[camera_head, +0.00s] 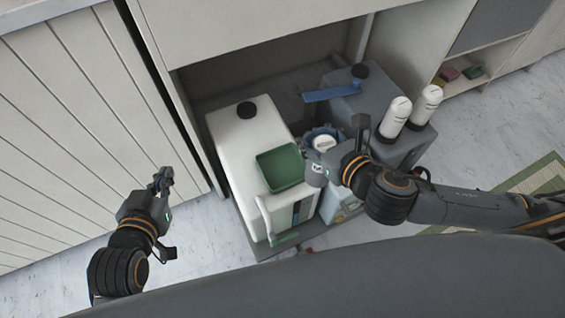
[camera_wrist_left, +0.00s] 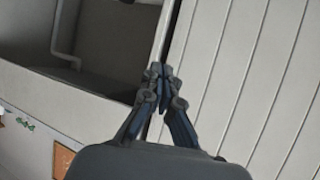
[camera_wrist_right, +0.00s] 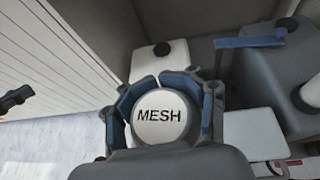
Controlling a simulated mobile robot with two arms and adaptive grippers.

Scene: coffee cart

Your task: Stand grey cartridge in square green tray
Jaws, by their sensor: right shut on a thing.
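The square green tray (camera_head: 280,167) lies on top of the white tank (camera_head: 240,135), and no object shows in it. My right gripper (camera_head: 325,142) is shut on a round cartridge, just right of the tray. In the right wrist view the cartridge's white end (camera_wrist_right: 160,115), marked MESH, shows between the blue finger pads. In the head view a grey body (camera_head: 316,172) with small markings shows below that end; it seems to be the same cartridge. My left gripper (camera_head: 163,180) is shut and empty, left of the cabinet; its fingers meet in the left wrist view (camera_wrist_left: 160,78).
Two white cylinders (camera_head: 395,117) (camera_head: 425,106) stand on the dark grey tank (camera_head: 372,100) at the right. A blue bar (camera_head: 332,92) lies on that tank. The white tank has a black cap (camera_head: 246,110) and a front handle. Cabinet walls enclose the tanks behind.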

